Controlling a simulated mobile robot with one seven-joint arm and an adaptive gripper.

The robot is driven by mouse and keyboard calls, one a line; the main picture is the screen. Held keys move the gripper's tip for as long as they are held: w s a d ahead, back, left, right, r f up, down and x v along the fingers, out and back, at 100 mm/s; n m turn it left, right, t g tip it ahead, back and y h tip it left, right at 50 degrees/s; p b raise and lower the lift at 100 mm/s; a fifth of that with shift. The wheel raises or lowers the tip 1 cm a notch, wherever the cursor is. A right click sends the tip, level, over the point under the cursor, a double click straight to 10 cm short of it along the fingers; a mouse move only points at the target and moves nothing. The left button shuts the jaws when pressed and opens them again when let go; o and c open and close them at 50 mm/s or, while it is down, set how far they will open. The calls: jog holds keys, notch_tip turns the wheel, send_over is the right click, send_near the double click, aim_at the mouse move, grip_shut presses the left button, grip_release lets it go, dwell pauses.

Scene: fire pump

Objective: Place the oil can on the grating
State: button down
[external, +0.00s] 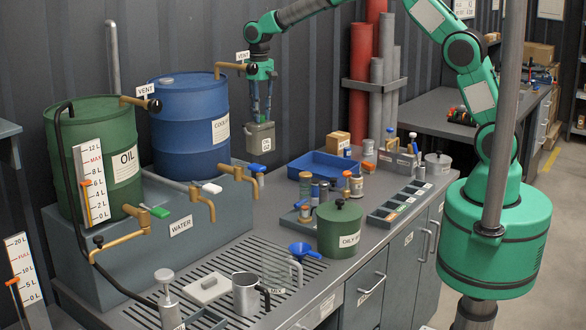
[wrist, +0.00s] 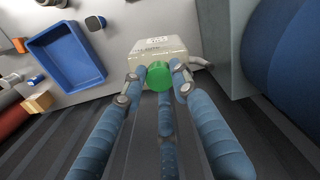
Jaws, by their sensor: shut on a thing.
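The oil can, a grey boxy can with a white label (external: 261,137), hangs upright from my gripper (external: 262,118) in front of the wall, right of the blue barrel. In the wrist view my gripper (wrist: 160,76) is shut at its green cap, and the can's pale body (wrist: 160,48) with a side spout lies beyond the fingers. The grating (external: 228,262), a slatted dark panel, is in the counter's front left part, below and nearer the camera than the can.
Green oil barrel (external: 122,168) and blue coolant barrel (external: 188,130) stand left. A blue tray (external: 323,166) is to the right.

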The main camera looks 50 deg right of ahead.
jog(key=s+a+r, duration=0.5)
jog(key=r, duration=0.7)
jog(key=s+a+r+n, duration=0.1)
jog(key=s+a+r, duration=0.45)
jog(key=r, duration=0.65)
jog(key=s+a+r, duration=0.4)
jog(key=s+r, duration=0.2)
jog(key=r, duration=0.6)
jog(key=s+a+r+p, duration=0.25)
jog(key=a+r, duration=0.35)
jog(key=a, duration=0.3)
jog(key=s+a+f+p, duration=0.1)
jog(key=s+a+f, duration=0.2)
jog(key=a+f, duration=1.9)
jog(key=s+a+f+p, duration=0.1)
jog(key=s+a+f, duration=0.2)
jog(key=a+f, duration=0.3)
jog(key=s+a+f+p, duration=0.1)
jog(key=s+a+f, duration=0.3)
jog(key=f, duration=1.1)
jog(key=s+a+f+p, duration=0.2)
jog(key=s+a+f, duration=0.2)
jog(key=a+f, duration=0.5)
jog(key=shift+s+f+n, duration=0.15)
jog(key=shift+f+n, duration=0.25)
jog(key=shift+f, duration=0.4)
